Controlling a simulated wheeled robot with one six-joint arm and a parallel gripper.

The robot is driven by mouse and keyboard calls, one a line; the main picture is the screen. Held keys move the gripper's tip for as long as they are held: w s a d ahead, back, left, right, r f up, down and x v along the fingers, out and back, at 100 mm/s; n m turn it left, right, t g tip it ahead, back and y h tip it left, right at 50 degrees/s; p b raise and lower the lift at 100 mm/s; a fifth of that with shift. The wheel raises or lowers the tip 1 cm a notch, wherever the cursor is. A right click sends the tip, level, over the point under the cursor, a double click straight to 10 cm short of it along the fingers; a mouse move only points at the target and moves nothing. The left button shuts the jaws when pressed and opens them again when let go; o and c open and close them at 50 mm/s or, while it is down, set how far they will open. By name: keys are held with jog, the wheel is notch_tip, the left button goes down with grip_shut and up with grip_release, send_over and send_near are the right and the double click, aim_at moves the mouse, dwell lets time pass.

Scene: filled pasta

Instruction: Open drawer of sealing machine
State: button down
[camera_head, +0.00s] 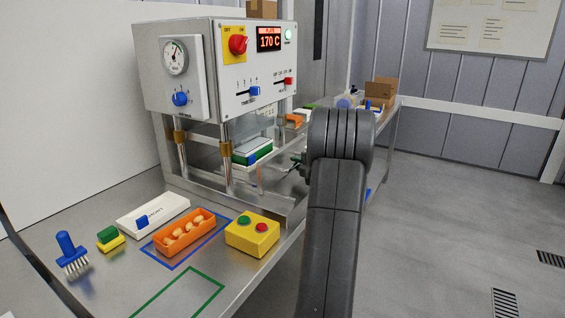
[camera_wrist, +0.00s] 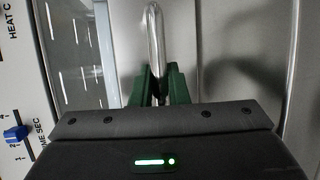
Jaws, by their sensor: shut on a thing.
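The sealing machine (camera_head: 180,110) is a grey metal box on posts, with a gauge, knobs, sliders and a red display reading 170 C. In the wrist view a shiny metal bar handle (camera_wrist: 153,35) runs up between the two green fingers of my gripper (camera_wrist: 161,82), which are shut on it. In the head view my gripper (camera_head: 298,161) is at the machine's right side, largely hidden behind my dark arm. A green and white tray (camera_head: 254,150) sits under the machine's head. How far the drawer stands out is hard to tell.
On the metal table are an orange tray (camera_head: 207,222) holding filled pasta, a yellow button box (camera_head: 252,237), a white box (camera_head: 130,222), a blue brush (camera_head: 68,245) and a green-yellow sponge (camera_head: 109,235). Cardboard boxes (camera_head: 380,90) stand farther back. The floor at right is clear.

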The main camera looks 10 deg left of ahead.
jog(key=s+d, duration=0.3)
jog(key=d, duration=0.4)
jog(key=s+d, duration=0.3)
jog(key=d, duration=0.4)
jog(key=shift+d+b, duration=0.3)
jog(key=shift+d, duration=0.05)
jog(key=c, duration=1.4)
grip_release()
jog(key=v, duration=1.4)
jog(key=shift+a, duration=0.15)
